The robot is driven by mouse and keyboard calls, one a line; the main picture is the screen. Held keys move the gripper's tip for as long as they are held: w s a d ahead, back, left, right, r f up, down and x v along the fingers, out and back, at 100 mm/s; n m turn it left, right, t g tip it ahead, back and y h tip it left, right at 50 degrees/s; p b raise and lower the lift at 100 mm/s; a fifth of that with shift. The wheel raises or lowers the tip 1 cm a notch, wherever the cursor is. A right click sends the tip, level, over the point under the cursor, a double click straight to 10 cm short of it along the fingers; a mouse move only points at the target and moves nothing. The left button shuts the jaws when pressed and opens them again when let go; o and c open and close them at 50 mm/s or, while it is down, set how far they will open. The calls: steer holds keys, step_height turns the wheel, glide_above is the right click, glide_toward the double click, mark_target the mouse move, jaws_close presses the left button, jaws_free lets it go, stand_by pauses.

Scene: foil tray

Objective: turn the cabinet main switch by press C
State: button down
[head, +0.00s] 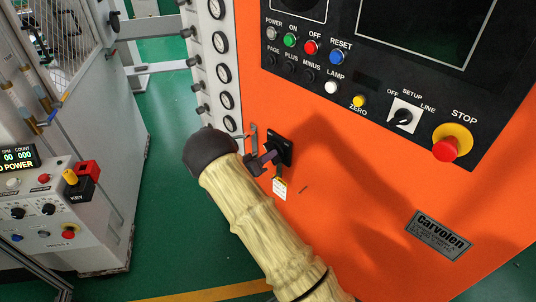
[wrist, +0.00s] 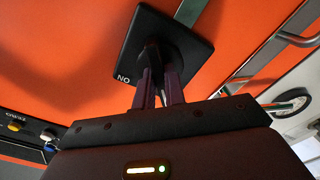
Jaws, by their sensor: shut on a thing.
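The main switch (head: 285,146) is a small black square plate with a handle on the front of the orange cabinet (head: 350,190). In the wrist view the switch plate (wrist: 183,30) fills the top centre, with white letters at its lower left corner. My gripper (head: 270,157) reaches the switch from the left and is shut on its dark handle. In the wrist view my gripper's two fingers (wrist: 160,78) close around the handle, which they mostly hide. A white tag (head: 279,188) hangs just below the switch.
Above is a black control panel (head: 377,88) with coloured buttons, a selector knob (head: 402,117) and a red stop button (head: 446,149). A column of gauges (head: 222,72) stands left of the cabinet. A grey machine (head: 85,215) stands at far left, with green floor (head: 165,215) between.

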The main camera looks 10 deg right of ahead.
steer(key=shift+n, duration=0.5)
steer(key=c, duration=1.5)
jaws_free()
steer(key=shift+o, duration=0.2)
steer(key=b+v, duration=0.4)
steer(key=v, duration=1.3)
steer(key=shift+a, duration=0.25)
